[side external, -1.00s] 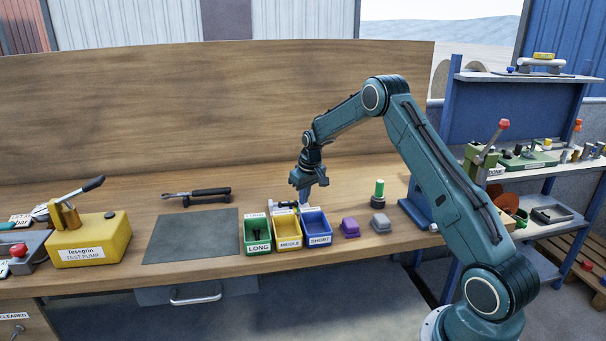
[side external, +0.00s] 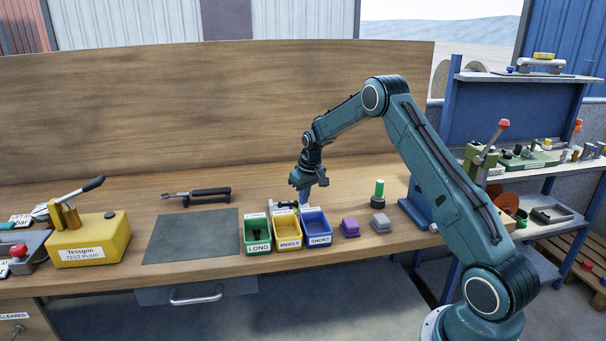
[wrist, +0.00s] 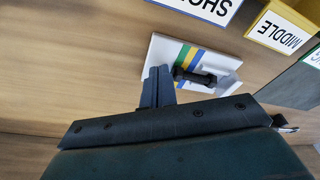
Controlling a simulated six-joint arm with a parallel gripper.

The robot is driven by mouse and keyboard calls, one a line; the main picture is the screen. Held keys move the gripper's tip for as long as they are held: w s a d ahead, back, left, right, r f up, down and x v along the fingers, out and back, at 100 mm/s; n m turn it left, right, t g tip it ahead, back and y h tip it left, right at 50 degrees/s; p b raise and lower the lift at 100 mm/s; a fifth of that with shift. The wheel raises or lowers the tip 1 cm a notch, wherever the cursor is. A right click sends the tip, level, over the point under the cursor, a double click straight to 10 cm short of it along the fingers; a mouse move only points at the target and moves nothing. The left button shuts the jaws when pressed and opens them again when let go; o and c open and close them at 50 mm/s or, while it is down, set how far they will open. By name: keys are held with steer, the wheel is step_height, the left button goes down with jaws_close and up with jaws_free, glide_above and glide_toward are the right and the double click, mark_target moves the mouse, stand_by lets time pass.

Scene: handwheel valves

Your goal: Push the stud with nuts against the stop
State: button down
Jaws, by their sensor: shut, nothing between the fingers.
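The stud with nuts (wrist: 196,76) is a short dark rod lying on a white plate (wrist: 223,88) with green, yellow and blue stripes. In the side view the plate (side external: 282,205) stands behind the bins, mostly hidden, and I cannot make out the stud. My gripper (wrist: 158,80) is shut and empty. Its fingertips are low, at the left end of the stud in the wrist view; I cannot tell whether they touch it. In the side view my gripper (side external: 305,202) is behind the blue bin. I cannot clearly make out the stop.
Green LONG (side external: 257,249), yellow MIDDLE (side external: 289,244) and blue SHORT (side external: 319,240) bins stand in front of the plate. Purple (side external: 350,228) and grey (side external: 380,225) blocks and a green-topped cylinder (side external: 379,189) stand to the right. A grey mat (side external: 190,237) lies clear at left.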

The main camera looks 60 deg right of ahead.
steer(key=shift+w+a, duration=0.7)
stand_by(1.2)
steer(key=shift+s+d, duration=0.3)
stand_by(0.6)
step_height(320, 180, up, 7)
stand_by(1.2)
